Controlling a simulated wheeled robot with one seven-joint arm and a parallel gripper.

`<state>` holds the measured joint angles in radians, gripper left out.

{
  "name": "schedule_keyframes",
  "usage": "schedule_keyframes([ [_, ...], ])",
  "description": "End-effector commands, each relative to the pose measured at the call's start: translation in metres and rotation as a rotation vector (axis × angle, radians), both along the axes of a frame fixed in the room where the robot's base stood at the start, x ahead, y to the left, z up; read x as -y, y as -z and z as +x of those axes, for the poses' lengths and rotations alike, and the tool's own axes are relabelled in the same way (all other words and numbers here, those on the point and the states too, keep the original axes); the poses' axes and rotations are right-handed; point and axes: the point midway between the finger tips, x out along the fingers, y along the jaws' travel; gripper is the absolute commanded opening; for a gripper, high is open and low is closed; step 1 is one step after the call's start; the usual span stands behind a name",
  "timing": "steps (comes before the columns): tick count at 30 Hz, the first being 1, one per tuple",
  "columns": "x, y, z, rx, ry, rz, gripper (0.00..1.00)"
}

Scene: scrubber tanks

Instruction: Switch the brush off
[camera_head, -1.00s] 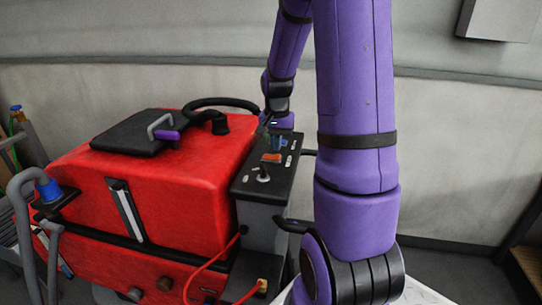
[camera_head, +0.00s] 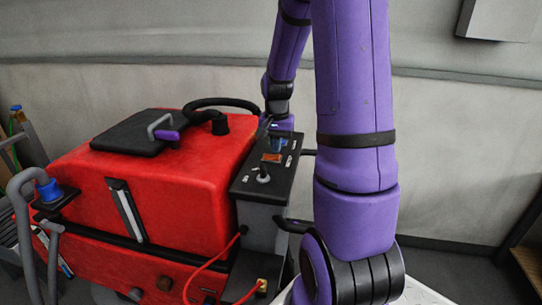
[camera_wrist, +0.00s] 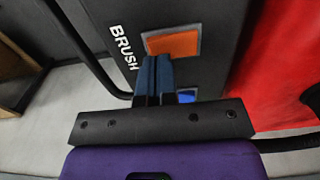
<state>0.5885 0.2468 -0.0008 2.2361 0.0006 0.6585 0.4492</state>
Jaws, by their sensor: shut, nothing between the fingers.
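The red scrubber (camera_head: 170,185) has a black control panel (camera_head: 248,182) on its right end. An orange switch (camera_head: 271,157) is on that panel, and in the wrist view it shows as a lit orange rectangle (camera_wrist: 172,42) beside the white word BRUSH (camera_wrist: 123,47). My gripper (camera_wrist: 153,62) is shut and empty, its blue-grey fingertips over or at the near edge of the orange switch. I cannot tell whether they touch it. A blue switch (camera_wrist: 187,95) is partly hidden beside the fingers. The orange switch's tilt is unclear.
A dark knob or lever (camera_head: 263,174) stands on the panel nearer the camera. A red cable (camera_head: 205,268) hangs at the front. The wall (camera_head: 450,150) stands behind.

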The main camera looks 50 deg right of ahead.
Motion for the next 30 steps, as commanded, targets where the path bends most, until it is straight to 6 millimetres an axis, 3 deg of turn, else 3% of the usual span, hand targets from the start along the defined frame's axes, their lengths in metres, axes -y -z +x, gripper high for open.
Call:
schedule_keyframes([
  [30, 0.000, 0.013, 0.000, 0.000, 0.000, 0.000, 0.00],
])
